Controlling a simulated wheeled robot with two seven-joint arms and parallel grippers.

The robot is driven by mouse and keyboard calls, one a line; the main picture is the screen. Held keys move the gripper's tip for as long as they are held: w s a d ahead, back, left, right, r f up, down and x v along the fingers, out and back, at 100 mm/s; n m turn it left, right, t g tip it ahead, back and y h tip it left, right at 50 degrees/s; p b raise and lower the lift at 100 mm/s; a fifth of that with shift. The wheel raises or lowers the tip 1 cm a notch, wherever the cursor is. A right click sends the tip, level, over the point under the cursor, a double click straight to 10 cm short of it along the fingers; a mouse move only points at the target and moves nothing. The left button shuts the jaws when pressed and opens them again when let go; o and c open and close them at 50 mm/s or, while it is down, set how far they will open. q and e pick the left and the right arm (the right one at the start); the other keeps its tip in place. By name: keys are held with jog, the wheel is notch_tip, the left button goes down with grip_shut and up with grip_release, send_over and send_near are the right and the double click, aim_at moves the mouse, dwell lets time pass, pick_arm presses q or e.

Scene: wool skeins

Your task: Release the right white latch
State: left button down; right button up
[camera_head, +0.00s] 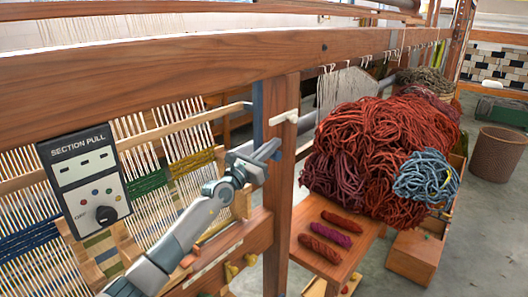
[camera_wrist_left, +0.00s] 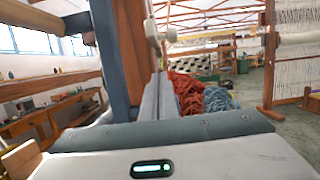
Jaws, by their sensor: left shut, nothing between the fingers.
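A white latch (camera_head: 284,117) sticks out sideways near the top of the loom's wooden upright post. It also shows in the left wrist view (camera_wrist_left: 155,32), up and ahead of the fingers. My left gripper (camera_head: 268,150) is shut and empty, beside the post and a little below the latch. In the left wrist view its two grey fingers (camera_wrist_left: 158,85) lie together, pointing ahead. I see a gap between the fingertips and the latch in the head view. My right gripper is in neither view.
A control box marked SECTION PULL (camera_head: 84,182) hangs at the left. A heap of red wool (camera_head: 375,150) with a blue skein (camera_head: 427,178) lies right of the post. Several small skeins rest on a wooden bench (camera_head: 340,268). Loom beam (camera_head: 200,75) spans above.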

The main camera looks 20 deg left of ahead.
aim_at(289, 118)
pick_arm(q)
jog(key=w+r+p, duration=0.2)
jog(key=shift+d+r, duration=0.3)
jog(key=shift+d, duration=0.05)
jog(key=shift+s+r+p, duration=0.15)
jog(key=shift+r+p, duration=0.45)
jog(key=shift+r, duration=0.35)
